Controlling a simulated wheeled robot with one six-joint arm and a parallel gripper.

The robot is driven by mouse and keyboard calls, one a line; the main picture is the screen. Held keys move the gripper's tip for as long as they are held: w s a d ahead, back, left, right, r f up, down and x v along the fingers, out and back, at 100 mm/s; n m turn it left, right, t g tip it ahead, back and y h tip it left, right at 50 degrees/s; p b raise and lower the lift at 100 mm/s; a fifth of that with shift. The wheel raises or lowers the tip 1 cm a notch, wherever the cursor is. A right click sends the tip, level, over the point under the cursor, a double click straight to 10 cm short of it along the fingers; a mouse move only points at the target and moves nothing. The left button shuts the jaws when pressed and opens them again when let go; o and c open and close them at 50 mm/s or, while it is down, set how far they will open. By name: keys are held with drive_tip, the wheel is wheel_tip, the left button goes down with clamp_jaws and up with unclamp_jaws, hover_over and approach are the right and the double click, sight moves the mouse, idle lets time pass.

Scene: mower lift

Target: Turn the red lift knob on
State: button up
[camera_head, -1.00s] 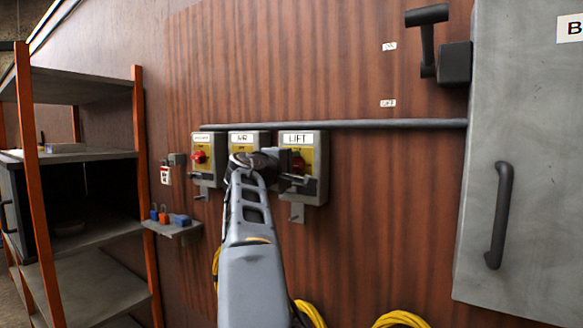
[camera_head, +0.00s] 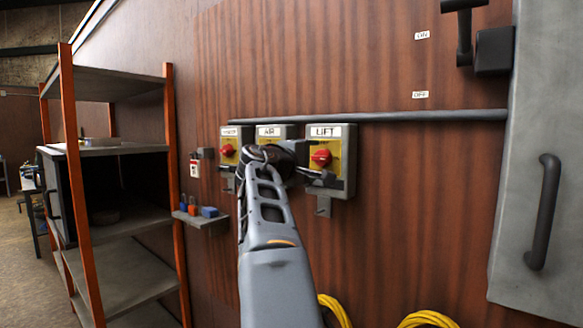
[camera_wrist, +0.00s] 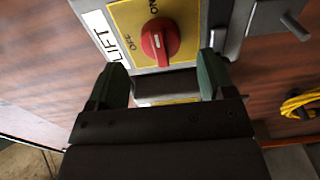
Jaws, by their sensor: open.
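The red lift knob (camera_head: 321,157) sits on a yellow plate on the grey box labelled LIFT (camera_head: 343,187), at the right of three boxes on the wall. It also shows in the wrist view (camera_wrist: 160,43), with ON and OFF printed beside it. Its raised grip runs roughly toward the ON word; I cannot tell which end is the pointer. My gripper (camera_wrist: 162,82) is open, with its two green-grey fingertips apart and nothing between them. The fingertips are just below the knob in the wrist view, and the knob is not between them. In the head view my wrist hides the fingertips' exact position.
The AIR box (camera_head: 270,131) is largely hidden behind my wrist. Another box with a red knob (camera_head: 227,150) is at its left. A small shelf with padlocks (camera_head: 205,219), an orange-post rack (camera_head: 130,270), a grey cabinet (camera_head: 550,90) and yellow hoses (camera_head: 428,319) surround the panel.

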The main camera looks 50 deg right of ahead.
drive_tip(key=a+b, duration=0.1)
drive_tip(key=a, duration=0.8)
drive_tip(key=shift+a, duration=0.35)
drive_tip(key=w+a+f+t+y+p, duration=0.1)
drive_tip(key=w+a+f+y, duration=0.15)
drive_tip(key=f, duration=0.55)
drive_tip(key=w+a+f+t+y+p, duration=0.1)
drive_tip(key=w+a+f+t+y, duration=0.1)
drive_tip(key=a+f+y, duration=0.35)
drive_tip(key=w+a+f+t+y+p, duration=0.1)
drive_tip(key=w+f+y, duration=0.15)
drive_tip(key=f, duration=0.65)
drive_tip(key=s+a+f+y+p, duration=0.3)
drive_tip(key=s+a+f+p, duration=0.1)
drive_tip(key=a, duration=0.6)
drive_tip(key=s+a+f+y+p, duration=0.4)
drive_tip(key=a+f, duration=0.2)
drive_tip(key=a, duration=0.4)
drive_tip(key=shift+a+p, duration=0.35)
drive_tip(key=shift+y, duration=0.25)
